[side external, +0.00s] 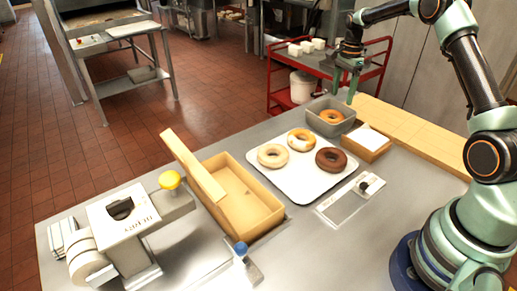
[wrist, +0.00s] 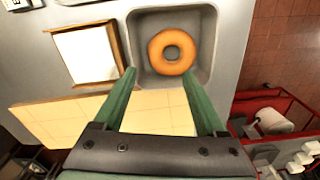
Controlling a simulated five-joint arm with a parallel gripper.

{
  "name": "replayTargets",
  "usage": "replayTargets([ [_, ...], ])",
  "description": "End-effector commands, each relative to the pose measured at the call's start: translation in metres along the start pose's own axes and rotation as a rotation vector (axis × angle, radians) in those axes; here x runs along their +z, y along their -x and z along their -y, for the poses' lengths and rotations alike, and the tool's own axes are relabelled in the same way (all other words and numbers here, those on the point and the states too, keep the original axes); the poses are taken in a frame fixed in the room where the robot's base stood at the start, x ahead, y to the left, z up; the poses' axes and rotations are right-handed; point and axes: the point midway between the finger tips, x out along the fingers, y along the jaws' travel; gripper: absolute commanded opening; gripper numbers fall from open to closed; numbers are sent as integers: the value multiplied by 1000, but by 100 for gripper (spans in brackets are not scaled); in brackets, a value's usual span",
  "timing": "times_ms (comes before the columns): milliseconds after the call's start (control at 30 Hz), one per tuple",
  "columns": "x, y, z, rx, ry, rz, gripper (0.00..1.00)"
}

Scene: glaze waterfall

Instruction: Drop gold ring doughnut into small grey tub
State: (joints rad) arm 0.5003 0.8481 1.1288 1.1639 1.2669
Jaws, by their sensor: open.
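The gold ring doughnut (side external: 332,116) lies flat inside the small grey tub (side external: 318,128), behind the white tray. In the wrist view the doughnut (wrist: 172,51) rests on the tub floor, and the tub (wrist: 205,20) has clear space around it. My gripper (side external: 344,93) is open and empty, pointing down above the tub's far right side. In the wrist view its two green fingertips (wrist: 160,75) are spread apart by the tub's near edge, not touching the doughnut.
A white tray (side external: 293,181) holds pale, white-glazed and chocolate doughnuts. A wooden box with white paper (side external: 367,140) and a wooden board (side external: 425,132) stand right of the tub. An open wooden box (side external: 262,222) and a machine with a yellow knob (side external: 170,180) stand left. A red cart (side external: 280,102) is behind.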

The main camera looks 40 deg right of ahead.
Motion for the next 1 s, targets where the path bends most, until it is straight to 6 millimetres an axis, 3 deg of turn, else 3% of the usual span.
replayTargets([
  [100,0,27,1,-4,0,-1,74],
  [333,0,63,0,-2,0,-1,74],
  [500,0,74,0,0,0,0,74],
  [800,1,77,0,-1,7,0,74],
  [1000,28,104,-8,-43,155,-15,74],
])
